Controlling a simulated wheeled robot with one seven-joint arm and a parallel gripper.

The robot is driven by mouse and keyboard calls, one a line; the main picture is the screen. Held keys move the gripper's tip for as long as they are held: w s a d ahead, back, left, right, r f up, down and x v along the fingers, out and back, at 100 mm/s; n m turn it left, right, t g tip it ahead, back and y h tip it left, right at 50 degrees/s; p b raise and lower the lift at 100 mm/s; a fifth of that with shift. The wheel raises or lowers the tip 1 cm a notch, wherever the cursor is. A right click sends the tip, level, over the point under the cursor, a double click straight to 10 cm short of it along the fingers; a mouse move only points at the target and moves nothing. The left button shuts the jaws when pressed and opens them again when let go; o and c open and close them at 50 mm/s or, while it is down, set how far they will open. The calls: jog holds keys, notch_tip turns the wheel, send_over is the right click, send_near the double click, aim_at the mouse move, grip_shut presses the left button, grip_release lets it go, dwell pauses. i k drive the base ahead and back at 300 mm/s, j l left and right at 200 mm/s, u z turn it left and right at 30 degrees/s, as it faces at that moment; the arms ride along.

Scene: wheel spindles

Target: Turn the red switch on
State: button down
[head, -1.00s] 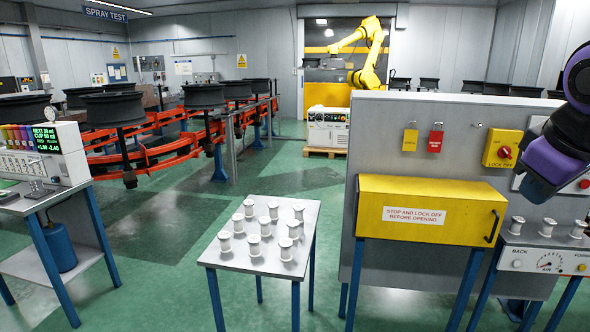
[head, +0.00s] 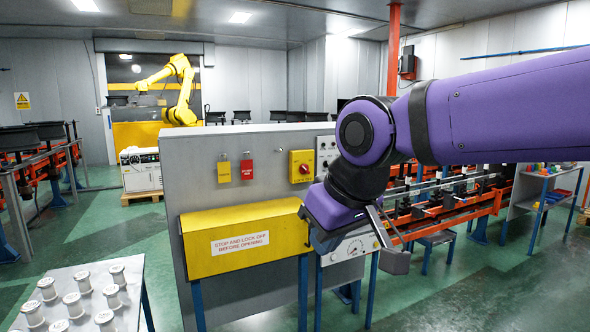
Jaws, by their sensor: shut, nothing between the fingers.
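The red switch (head: 304,169) is a round red knob on a yellow box, mounted on the upright grey panel. It is in the head view, left of my arm, and its face is unobstructed. The exact angle of the knob is too small to read. My gripper (head: 386,238) hangs at the end of my purple arm, below and to the right of the switch, apart from it. It is shut and holds nothing.
A yellow cabinet (head: 243,239) with a white label juts from the panel (head: 230,150) below the switch. A control box with a gauge (head: 350,246) is partly hidden behind my gripper. A table of white spools (head: 88,276) stands at the lower left.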

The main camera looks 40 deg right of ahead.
aim_at(304, 168)
jog(key=i+l, duration=0.9)
jog(key=i+j+u, duration=0.05)
jog(key=i, duration=0.05)
